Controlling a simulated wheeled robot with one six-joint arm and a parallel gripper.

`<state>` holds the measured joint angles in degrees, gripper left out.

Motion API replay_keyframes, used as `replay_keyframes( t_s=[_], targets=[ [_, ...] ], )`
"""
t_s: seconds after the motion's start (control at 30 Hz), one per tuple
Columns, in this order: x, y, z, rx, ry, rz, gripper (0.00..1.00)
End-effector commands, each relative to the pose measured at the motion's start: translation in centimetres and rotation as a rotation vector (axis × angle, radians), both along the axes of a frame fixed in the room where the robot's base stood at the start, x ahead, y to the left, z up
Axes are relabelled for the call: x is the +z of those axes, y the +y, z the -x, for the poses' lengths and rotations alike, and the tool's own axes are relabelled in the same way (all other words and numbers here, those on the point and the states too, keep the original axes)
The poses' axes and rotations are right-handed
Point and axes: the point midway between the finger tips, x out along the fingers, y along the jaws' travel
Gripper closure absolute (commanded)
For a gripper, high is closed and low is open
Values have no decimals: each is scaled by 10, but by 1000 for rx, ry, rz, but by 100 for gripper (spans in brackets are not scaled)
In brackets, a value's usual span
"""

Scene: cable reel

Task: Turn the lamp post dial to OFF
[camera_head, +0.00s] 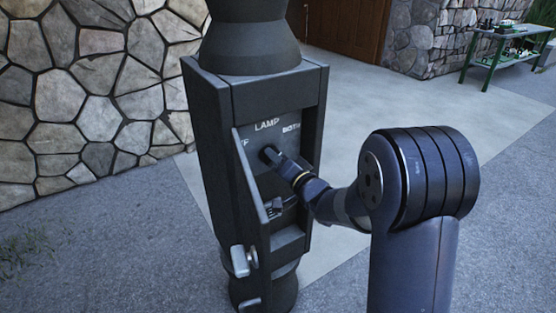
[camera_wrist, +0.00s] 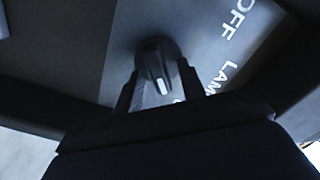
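The dial (camera_head: 270,154) is a dark round knob with a raised grip on the lamp post's panel (camera_head: 262,180). LAMP is printed above it, OFF to the left, partly hidden by the open door, and BOTH to the right. In the wrist view the dial (camera_wrist: 154,62) shows a white mark on the end of its grip nearest my gripper, pointing away from OFF; BOTH is hidden there. My gripper (camera_head: 281,163) is at the dial. In the wrist view its fingers (camera_wrist: 159,80) stand on either side of the grip, with a narrow gap seeming to show.
The panel's narrow door (camera_head: 250,178) stands open at the left of the box. A stone wall (camera_head: 90,90) stands behind on the left. A green table (camera_head: 505,45) stands far right; the paving between is clear.

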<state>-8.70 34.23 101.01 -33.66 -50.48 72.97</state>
Motion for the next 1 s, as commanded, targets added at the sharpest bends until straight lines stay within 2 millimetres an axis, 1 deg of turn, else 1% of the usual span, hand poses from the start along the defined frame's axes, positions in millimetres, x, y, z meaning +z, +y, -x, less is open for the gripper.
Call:
replay_keyframes(
  t_s=[0.13,0.6,0.87,1.0],
  targets=[
    [0,0,0,0,0,0,62],
    [0,0,0,0,0,0,100],
    [-1,0,0,1,-5,8,100],
    [-1,0,1,0,-25,40,100]
  ],
)
